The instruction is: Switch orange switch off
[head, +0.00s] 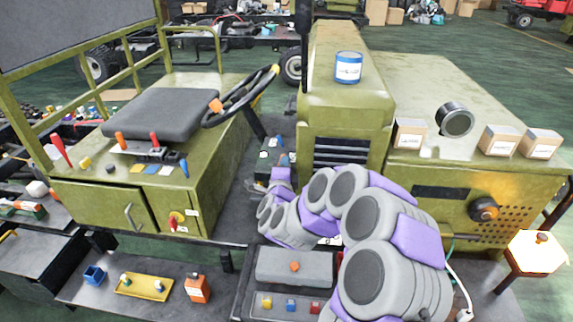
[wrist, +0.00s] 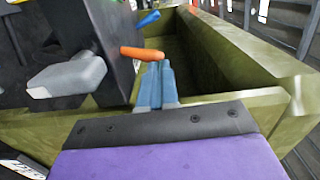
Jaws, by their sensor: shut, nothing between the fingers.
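The orange switch (wrist: 143,53) shows in the wrist view as a stubby orange lever. It sticks out to the right from a dark upright panel (wrist: 95,40). My gripper (wrist: 161,68) has blue fingers, shut and empty. Its tips are right at the lever's outer end in the picture; I cannot tell whether they touch it. In the head view, my purple and grey arm reaches in between the seat unit and the green hood, and my gripper (head: 284,161) is small there beside a dark box with levers.
A blue lever (wrist: 148,18) lies just above the orange one, and a grey lever (wrist: 68,80) stands out at left. Green walls (wrist: 235,60) close in at right. The seat unit (head: 160,100) and the green hood (head: 345,100) flank my arm.

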